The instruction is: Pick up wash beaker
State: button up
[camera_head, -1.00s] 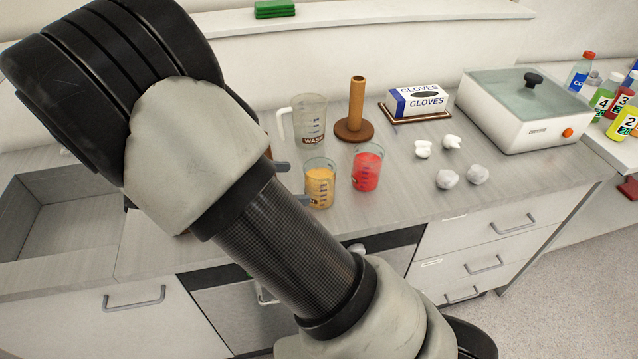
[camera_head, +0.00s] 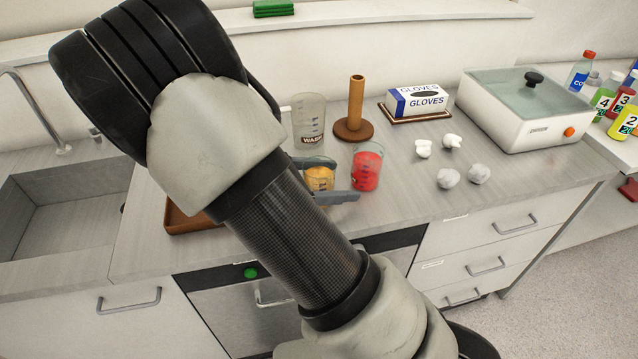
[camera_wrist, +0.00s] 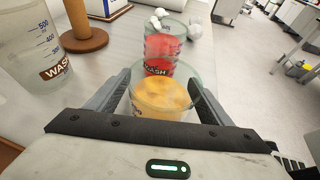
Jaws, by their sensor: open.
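A clear glass beaker with orange liquid (camera_head: 320,179) stands on the counter; it also shows in the wrist view (camera_wrist: 162,98). My gripper (camera_wrist: 160,84) is open, with one finger on each side of this beaker; contact is not clear. In the head view, my gripper (camera_head: 341,180) is partly hidden by my arm. A beaker with red liquid (camera_head: 367,168) stands just beyond; it bears a "WASH" label in the wrist view (camera_wrist: 165,48). A larger, clear, empty-looking jug (camera_head: 309,118), also with a "WASH" label, stands behind and shows at left in the wrist view (camera_wrist: 35,40).
A brown stand with an upright post (camera_head: 355,105) and a glove box (camera_head: 418,101) are at the back. White crumpled lumps (camera_head: 448,178) lie to the right, before a white bath with a lid (camera_head: 525,115). A brown tray (camera_head: 180,222) and a sink (camera_head: 75,215) are left.

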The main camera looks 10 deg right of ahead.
jog(key=c, duration=1.4)
jog(key=shift+r+p, duration=1.95)
jog(key=shift+r, duration=3.7)
jog(key=shift+s+p, duration=1.65)
jog(key=shift+s, duration=5.9)
notch_tip(320, 180, up, 5)
jog(key=p, duration=0.5)
jog(key=shift+d, duration=0.15)
